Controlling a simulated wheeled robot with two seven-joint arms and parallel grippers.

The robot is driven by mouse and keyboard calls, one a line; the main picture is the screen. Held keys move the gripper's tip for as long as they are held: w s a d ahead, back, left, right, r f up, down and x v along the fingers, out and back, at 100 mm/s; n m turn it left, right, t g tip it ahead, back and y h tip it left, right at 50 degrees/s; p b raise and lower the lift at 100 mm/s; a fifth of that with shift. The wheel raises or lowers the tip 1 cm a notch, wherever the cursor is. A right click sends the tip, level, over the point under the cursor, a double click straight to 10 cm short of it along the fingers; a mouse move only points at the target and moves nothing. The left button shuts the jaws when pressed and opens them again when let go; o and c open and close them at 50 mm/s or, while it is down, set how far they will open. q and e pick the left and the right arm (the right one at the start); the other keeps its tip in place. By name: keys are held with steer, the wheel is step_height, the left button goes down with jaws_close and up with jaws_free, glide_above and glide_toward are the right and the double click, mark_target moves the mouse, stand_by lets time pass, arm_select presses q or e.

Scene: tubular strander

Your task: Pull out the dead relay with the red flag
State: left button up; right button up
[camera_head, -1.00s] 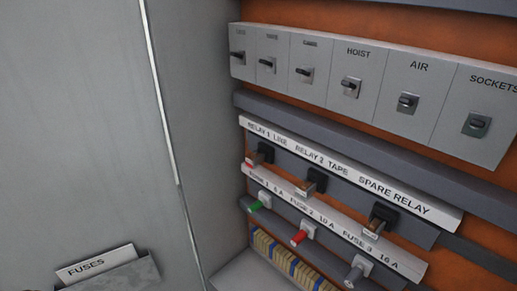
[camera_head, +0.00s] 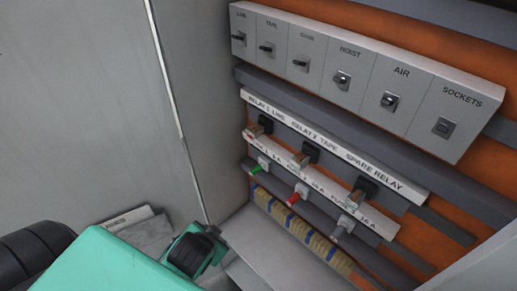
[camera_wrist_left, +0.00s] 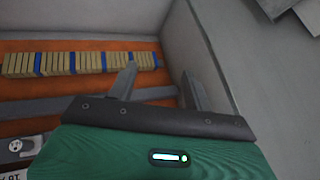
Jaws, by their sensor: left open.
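Relay 1 LINE (camera_head: 265,124) is a black block with a brownish front, plugged in at the left end of the relay row. A small red spot (camera_head: 248,135) shows at its lower left, too small to read clearly as a flag. Relay 2 TAPE (camera_head: 310,150) and the spare relay (camera_head: 366,186) sit to its right. My left arm comes in at the lower left of the head view, below and left of the relays. My left gripper (camera_wrist_left: 158,84) is open and empty in the wrist view, its fingers in front of the cabinet's lower part. My right gripper is not in view.
Green fuse 1 (camera_head: 256,168), red fuse 2 (camera_head: 298,194) and grey fuse 3 (camera_head: 343,228) stick out just below the relays. Switches line the top panel (camera_head: 409,115). The terminal row (camera_wrist_left: 80,64) lies below. The grey side wall (camera_head: 205,100) bounds the left; a fuse bin (camera_head: 150,234) is partly hidden.

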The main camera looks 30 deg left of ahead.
arm_select(q)
steer(key=w+a+r+m+t+y, duration=0.2)
steer(key=w+a+r+m+t, duration=0.15)
steer(key=r, duration=0.35)
steer(key=w+a+r+m+t+y, duration=0.1)
steer(key=w+a+r+m+t, duration=0.1)
steer(key=w+r+m+t, duration=0.45)
steer(key=w+a+r+m+t+y, duration=0.1)
steer(key=w+a+r+t+y, duration=0.15)
steer(key=r, duration=0.55)
steer(key=w+d+r+m+t+h, duration=0.2)
steer(key=d+r+m+t+h, duration=0.15)
steer(key=m+h, duration=0.7)
step_height(320, 180, down, 7)
steer(key=w+d+m+g+h, duration=0.2)
steer(key=m+g, duration=0.3)
steer(key=m, duration=1)
steer(key=shift+w+r+g+h, duration=0.15)
steer(key=shift+w+g+h, duration=0.2)
steer(key=shift+h, duration=0.25)
steer(key=shift+d+m, duration=0.1)
steer(key=shift+m, duration=0.15)
